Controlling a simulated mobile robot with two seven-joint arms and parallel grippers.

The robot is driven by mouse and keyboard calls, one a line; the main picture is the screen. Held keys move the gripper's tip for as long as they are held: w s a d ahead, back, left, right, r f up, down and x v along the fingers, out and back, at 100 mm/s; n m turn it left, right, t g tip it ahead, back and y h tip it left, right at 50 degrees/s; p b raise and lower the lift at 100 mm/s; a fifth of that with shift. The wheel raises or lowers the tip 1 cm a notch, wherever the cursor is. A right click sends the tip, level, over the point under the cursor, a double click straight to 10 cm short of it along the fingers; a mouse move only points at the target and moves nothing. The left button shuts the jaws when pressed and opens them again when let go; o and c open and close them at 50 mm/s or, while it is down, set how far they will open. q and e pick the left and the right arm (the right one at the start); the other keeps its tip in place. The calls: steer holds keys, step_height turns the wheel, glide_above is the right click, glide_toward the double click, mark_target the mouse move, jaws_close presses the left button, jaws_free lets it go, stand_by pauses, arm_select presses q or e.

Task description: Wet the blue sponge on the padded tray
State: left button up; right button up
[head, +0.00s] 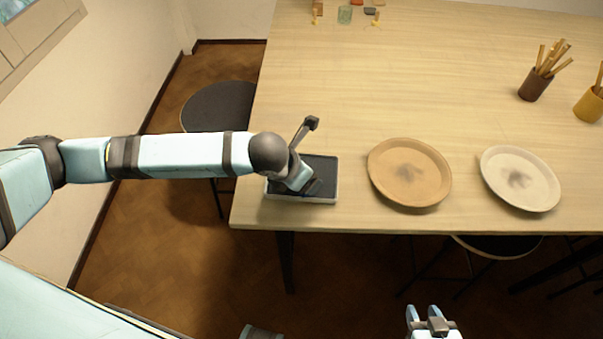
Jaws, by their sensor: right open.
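The padded tray (320,165) is a small pale-rimmed tray with a dark pad, near the front left corner of the table. My left arm reaches in from the left and its gripper (314,188) is over the tray, pointing down. Its fingertips are too hidden to tell whether they are open or shut, or whether they hold anything. I see no blue sponge; the left gripper and wrist cover part of the tray. My right gripper (424,317) is open at the bottom edge of the view, in front of and below the table, with nothing seen between its fingers.
A tan plate (410,160) and a cream plate (530,175), each with a dark smudge, lie right of the tray. A brown cup (535,86) of wooden tools and a yellow cup (590,104) stand farther right. A dark stool (220,105) is left of the table. The table's middle is clear.

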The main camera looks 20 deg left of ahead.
arm_select(q)
step_height(320, 180, up, 4)
steer(key=p, duration=0.5)
steer(key=shift+r, duration=0.15)
step_height(320, 180, up, 3)
steer(key=p, duration=0.3)
steer(key=shift+f, duration=0.2)
steer(key=shift+f, duration=0.15)
step_height(320, 180, down, 6)
steer(key=b, duration=0.7)
steer(key=shift+f+b, duration=0.4)
steer(key=shift+b, duration=0.15)
